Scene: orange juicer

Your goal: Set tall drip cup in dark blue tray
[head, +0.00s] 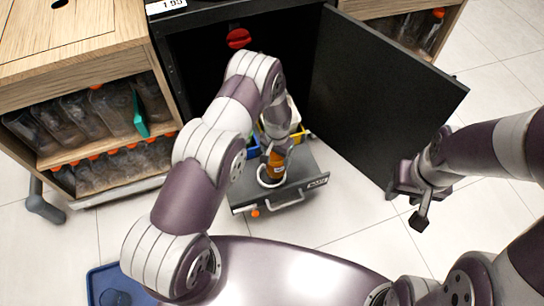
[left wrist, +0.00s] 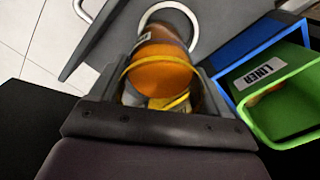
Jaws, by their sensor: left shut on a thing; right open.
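My left gripper (head: 277,147) is shut on an orange cup (head: 274,165), which I take as the tall drip cup. The cup also shows between the fingers in the left wrist view (left wrist: 162,76). The far end of the cup overlaps a white ring (left wrist: 184,10) on the grey drawer; I cannot tell whether it sits in the ring. The dark blue tray (head: 93,279) is at the lower left of the head view, partly hidden by my arm and body, with a dark round item in it. My right gripper (head: 411,205) is open and empty at the right.
A grey pull-out drawer (head: 308,176) stands out from the black cabinet, whose door (head: 385,95) hangs open to the right. Green (left wrist: 274,100) and blue (left wrist: 262,48) liner bins are close beside the cup. A wooden shelf unit (head: 75,64) with bottles stands left.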

